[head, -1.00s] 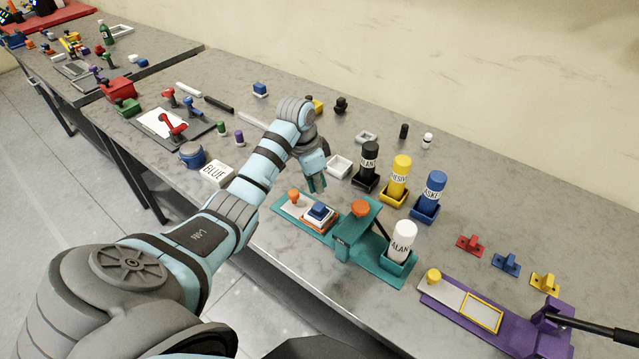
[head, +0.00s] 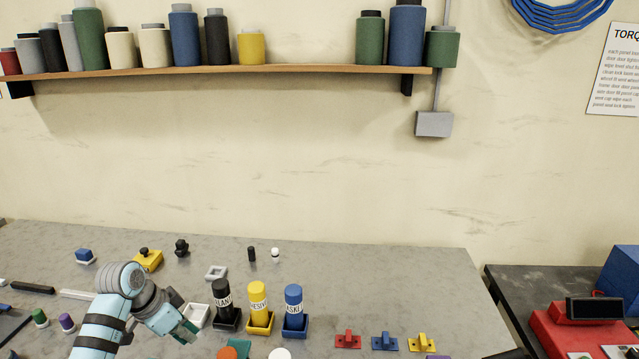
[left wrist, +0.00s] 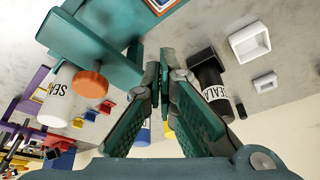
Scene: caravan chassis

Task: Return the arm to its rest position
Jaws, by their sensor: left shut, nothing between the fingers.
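My left gripper (head: 188,332) is low in the head view, over the grey workbench (head: 400,270). Its teal fingers also show in the left wrist view (left wrist: 160,70), closed together with nothing between them. The black sealant bottle (head: 221,296) stands in its black holder just right of the gripper. The yellow bottle (head: 258,299) and the blue bottle (head: 293,303) stand in their holders further right. In the left wrist view, a teal fixture (left wrist: 85,50) with an orange knob (left wrist: 90,84) and a white bottle (left wrist: 57,97) lie to the left.
A white open box (head: 197,315) is close behind the gripper. Small red (head: 348,339), blue (head: 384,341) and yellow (head: 421,343) parts lie at the right. A shelf (head: 250,69) of spools hangs on the wall above. The bench's back right is clear.

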